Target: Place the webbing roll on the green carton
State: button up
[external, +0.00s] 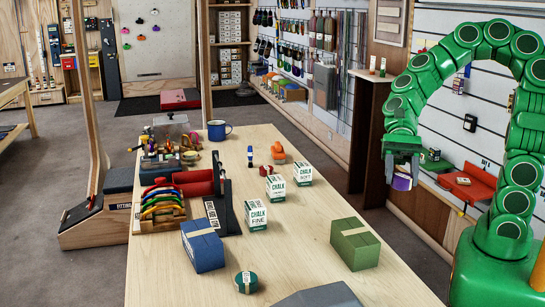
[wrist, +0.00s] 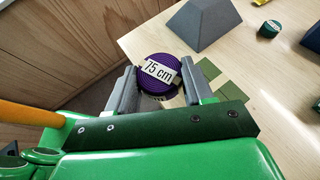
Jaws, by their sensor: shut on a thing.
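The webbing roll is a purple disc (wrist: 158,78) with a white "75 cm" label. In the wrist view it sits between the two grey fingers of my gripper (wrist: 158,92). In the external view my gripper (external: 402,160) points down with the purple roll (external: 401,182) at its tips, held in the air right of the table. The green carton (external: 355,244) stands on the table's right side, lower and to the left of my gripper. In the wrist view the green carton (wrist: 204,72) shows just right of the roll, partly hidden by a finger. Its top looks bare.
The wooden table (external: 300,270) also holds several white chalk boxes (external: 256,214), a blue carton (external: 202,246), a green round tin (external: 246,282) and a dark grey sloped block (external: 320,297). A blue mug (external: 218,130) stands at the far end. Bare wood surrounds the green carton.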

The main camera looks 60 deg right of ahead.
jog(key=w+a+f, duration=0.2)
jog(key=w+a, duration=0.1)
jog(key=w, duration=0.1)
send_over(356, 228)
jog(key=s, duration=0.1)
jog(key=f, duration=0.2)
jog(key=d+f, duration=0.1)
jog(key=f, duration=0.1)
jog(key=shift+s+f, duration=0.1)
jog(key=shift+f, duration=0.15)
jog(key=shift+w+a+f, duration=0.45)
jog(key=shift+w+f, duration=0.1)
jog(key=shift+f, duration=0.25)
jog(key=shift+w+f, duration=0.1)
jog(key=shift+f, duration=1.5)
jog(key=o, duration=1)
jog(key=shift+f, duration=0.15)
jog(key=shift+o, duration=0.2)
